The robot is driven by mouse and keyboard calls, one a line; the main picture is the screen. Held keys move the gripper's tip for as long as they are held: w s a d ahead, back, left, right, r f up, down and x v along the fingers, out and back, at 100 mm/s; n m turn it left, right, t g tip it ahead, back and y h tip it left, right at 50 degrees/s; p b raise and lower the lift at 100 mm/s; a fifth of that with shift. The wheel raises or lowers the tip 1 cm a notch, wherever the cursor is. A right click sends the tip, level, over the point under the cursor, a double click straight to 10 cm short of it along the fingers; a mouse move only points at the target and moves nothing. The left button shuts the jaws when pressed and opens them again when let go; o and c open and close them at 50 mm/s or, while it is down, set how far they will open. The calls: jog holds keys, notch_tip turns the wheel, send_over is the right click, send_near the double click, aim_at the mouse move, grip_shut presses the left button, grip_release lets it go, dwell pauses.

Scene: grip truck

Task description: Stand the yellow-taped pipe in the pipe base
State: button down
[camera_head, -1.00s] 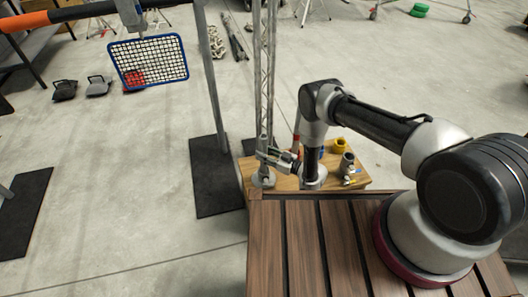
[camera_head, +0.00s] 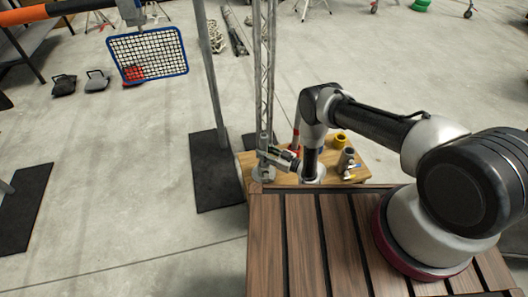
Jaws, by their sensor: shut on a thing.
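My gripper (camera_head: 267,152) is at the far left end of a small wooden table, at the foot of an upright lattice mast. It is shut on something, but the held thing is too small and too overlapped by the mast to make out. No yellow tape can be made out at the jaws. A pale round base (camera_head: 263,174) stands on the table just below my gripper. A second round base (camera_head: 313,175) stands to its right, partly behind my arm. I cannot tell which one is the pipe base.
The wooden table (camera_head: 288,178) also carries a yellow fitting (camera_head: 340,139), a grey pipe fitting (camera_head: 347,158) and a red-banded pipe (camera_head: 296,137). The lattice mast (camera_head: 264,75) rises beside my gripper. A steel post (camera_head: 212,90) stands on a black mat (camera_head: 215,185) to the left.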

jog(key=shift+f, duration=0.25)
jog(key=c, duration=1)
grip_release()
jog(key=shift+c, duration=0.2)
jog(key=shift+d, duration=0.1)
jog(key=v, duration=1.1)
jog(key=shift+s+d, duration=0.2)
jog(key=shift+d, duration=0.15)
